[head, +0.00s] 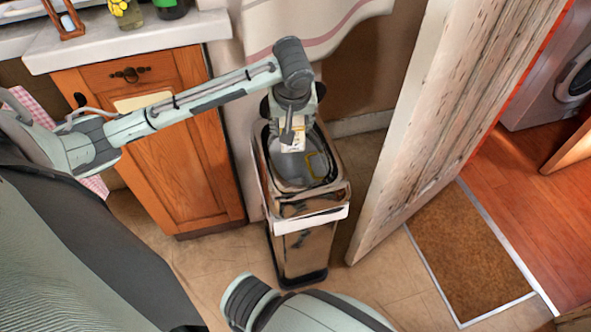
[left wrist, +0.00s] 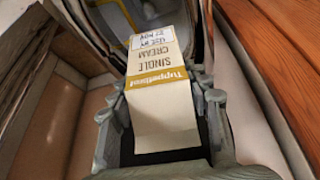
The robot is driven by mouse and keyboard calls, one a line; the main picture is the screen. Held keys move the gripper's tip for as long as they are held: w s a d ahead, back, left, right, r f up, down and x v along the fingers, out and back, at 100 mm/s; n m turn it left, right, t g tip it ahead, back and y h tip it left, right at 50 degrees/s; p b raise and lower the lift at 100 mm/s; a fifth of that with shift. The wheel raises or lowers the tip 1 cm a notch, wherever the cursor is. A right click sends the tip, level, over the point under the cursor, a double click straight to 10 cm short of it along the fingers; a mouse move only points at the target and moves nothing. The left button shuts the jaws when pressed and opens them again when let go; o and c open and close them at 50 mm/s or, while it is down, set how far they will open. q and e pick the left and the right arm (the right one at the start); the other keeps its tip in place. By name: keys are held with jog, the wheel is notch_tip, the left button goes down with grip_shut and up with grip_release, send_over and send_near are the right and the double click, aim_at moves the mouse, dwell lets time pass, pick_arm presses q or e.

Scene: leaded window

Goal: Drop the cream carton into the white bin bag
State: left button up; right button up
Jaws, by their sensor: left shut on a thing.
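The cream carton (head: 292,136) is white with a yellow band, and its "Single Cream" print shows in the left wrist view (left wrist: 161,65). My left gripper (head: 291,124) is shut on it, with a finger on each side (left wrist: 162,88), and holds it over the open top of the metal bin. The white bin bag (head: 290,166) lines the bin and looks greyish inside, with a yellow strip on it. Part of the bag also shows beyond the carton in the left wrist view (left wrist: 106,17). My right gripper is not in view.
The shiny metal bin (head: 305,254) stands on the tiled floor between a wooden cabinet (head: 180,165) and an open, worn door (head: 440,120). A counter (head: 130,42) with bottles is at upper left. A brown doormat (head: 462,245) lies right of the door.

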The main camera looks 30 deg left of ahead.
pick_arm(q)
jog(key=f, duration=0.2)
jog(key=s+f, duration=0.1)
jog(key=shift+a+g, duration=0.25)
jog(key=shift+g, duration=0.05)
jog(key=shift+w+f, duration=0.15)
jog(key=shift+f, duration=0.4)
jog(key=shift+a+f, duration=0.1)
jog(key=shift+f, duration=0.1)
jog(key=o, duration=1.5)
jog(key=v, duration=1.2)
jog(key=shift+w+d+r, duration=0.25)
jog(key=shift+d+r, duration=0.05)
jog(key=shift+r, duration=0.05)
jog(key=shift+s+d+r, duration=0.2)
jog(key=shift+s+r, duration=0.05)
jog(key=shift+r, duration=0.25)
jog(key=shift+f, duration=0.15)
jog(key=shift+x, duration=3.55)
